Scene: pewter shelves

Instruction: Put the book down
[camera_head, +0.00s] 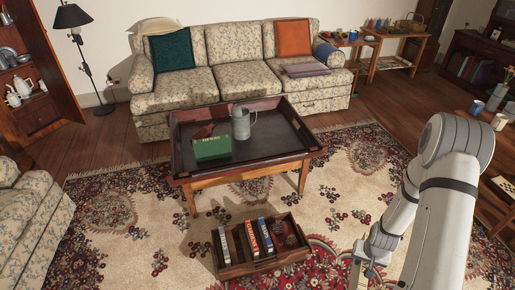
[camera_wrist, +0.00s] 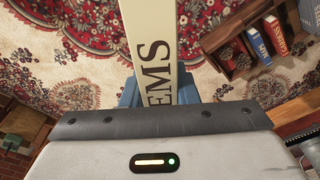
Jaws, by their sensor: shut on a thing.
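A cream book (camera_wrist: 150,35) with dark letters "EMS" on its spine is held in my gripper (camera_wrist: 160,92), seen in the wrist view. The blue fingers are shut on either side of it. Patterned rug shows around and beyond the book. In the head view my gripper (camera_head: 365,268) is low, at the bottom edge, right of a wooden crate (camera_head: 238,272). The held book is hard to make out there. The crate stands on the rug and holds several upright books; it also shows at the upper right of the wrist view (camera_wrist: 238,66).
A dark tray-top table (camera_head: 285,140) stands behind the crate, bearing a green box (camera_head: 212,148) and a grey metal jug (camera_head: 241,123). A floral sofa (camera_head: 238,75) is at the back. Open rug (camera_head: 150,240) lies left of the crate.

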